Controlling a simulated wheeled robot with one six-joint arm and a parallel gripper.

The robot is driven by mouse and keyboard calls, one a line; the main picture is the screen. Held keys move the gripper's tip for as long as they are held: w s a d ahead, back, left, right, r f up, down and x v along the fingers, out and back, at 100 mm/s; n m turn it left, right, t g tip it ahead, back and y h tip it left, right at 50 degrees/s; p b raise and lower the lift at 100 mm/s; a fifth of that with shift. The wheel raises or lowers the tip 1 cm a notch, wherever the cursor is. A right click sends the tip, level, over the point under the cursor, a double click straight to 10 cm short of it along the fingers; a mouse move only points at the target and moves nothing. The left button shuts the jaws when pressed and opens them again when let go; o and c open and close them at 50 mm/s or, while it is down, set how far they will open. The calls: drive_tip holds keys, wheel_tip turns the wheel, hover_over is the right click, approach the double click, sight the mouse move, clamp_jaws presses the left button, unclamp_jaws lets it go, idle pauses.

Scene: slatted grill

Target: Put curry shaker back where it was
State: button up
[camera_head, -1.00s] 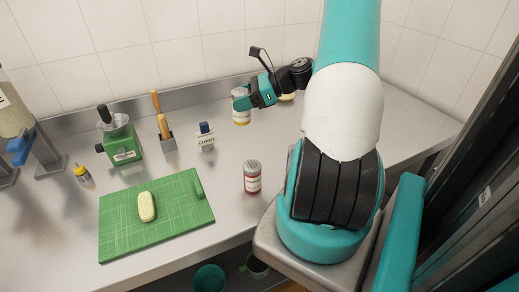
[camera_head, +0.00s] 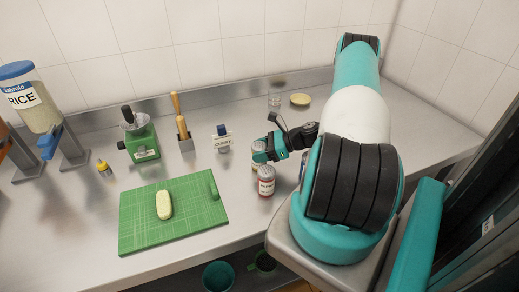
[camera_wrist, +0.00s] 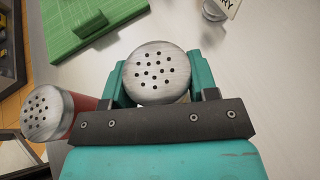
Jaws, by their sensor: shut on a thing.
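My gripper (camera_head: 260,153) is shut on a shaker (camera_head: 257,164) with a pale, partly hidden label, taken to be the curry shaker. In the wrist view my gripper (camera_wrist: 160,85) has its teal fingers on both sides of the shaker's perforated metal lid (camera_wrist: 157,72). The shaker looks upright; I cannot tell whether its base touches the counter. A small stand with a CURRY sign (camera_head: 223,143) is behind and left of it. The sign's edge also shows in the wrist view (camera_wrist: 229,5).
A red-labelled shaker (camera_head: 266,181) stands just in front of the held one; it shows at left in the wrist view (camera_wrist: 52,112). A green cutting board (camera_head: 190,222) lies to the left. A glass jar (camera_head: 275,100) and yellow lid (camera_head: 300,99) are at the back. Counter before the sign is clear.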

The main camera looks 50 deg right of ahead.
drive_tip(key=shift+f, duration=0.15)
drive_tip(key=o, duration=1)
